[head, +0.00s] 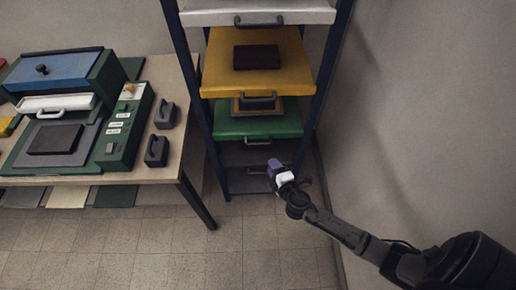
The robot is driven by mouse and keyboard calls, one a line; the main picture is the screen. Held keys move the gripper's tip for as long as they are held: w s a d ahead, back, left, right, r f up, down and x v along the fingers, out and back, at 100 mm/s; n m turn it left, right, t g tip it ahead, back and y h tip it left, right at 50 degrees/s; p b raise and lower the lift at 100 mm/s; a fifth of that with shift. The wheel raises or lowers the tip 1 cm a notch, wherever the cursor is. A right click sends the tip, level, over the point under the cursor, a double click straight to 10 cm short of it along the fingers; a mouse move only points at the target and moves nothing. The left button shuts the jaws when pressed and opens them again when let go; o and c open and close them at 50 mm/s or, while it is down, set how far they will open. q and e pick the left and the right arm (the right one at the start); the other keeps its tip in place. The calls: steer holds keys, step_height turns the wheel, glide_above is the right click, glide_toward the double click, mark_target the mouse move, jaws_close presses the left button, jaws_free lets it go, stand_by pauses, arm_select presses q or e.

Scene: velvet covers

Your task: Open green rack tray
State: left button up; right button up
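The green rack tray (228,126) is in the dark blue rack, below the yellow tray and above a dark grey tray. My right gripper (276,166) is below and a little right of that handle, in front of the dark grey tray, apart from the green tray in the picture. A purple and white part shows at the gripper's end. The fingers are too small to tell open from shut. My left gripper is not in view.
The yellow tray (222,80) sticks out above, bearing a dark block (256,57). A white tray (213,17) is at the top. A table (175,165) with a press and control box stands left. A wall is close on the right; the floor in front is clear.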

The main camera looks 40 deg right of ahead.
mark_target(258, 144)
steer(key=b+x, duration=0.2)
steer(key=x, duration=1.1)
steer(key=shift+w+a+f, duration=0.1)
steer(key=shift+w, duration=0.15)
steer(key=c, duration=0.6)
jaws_close()
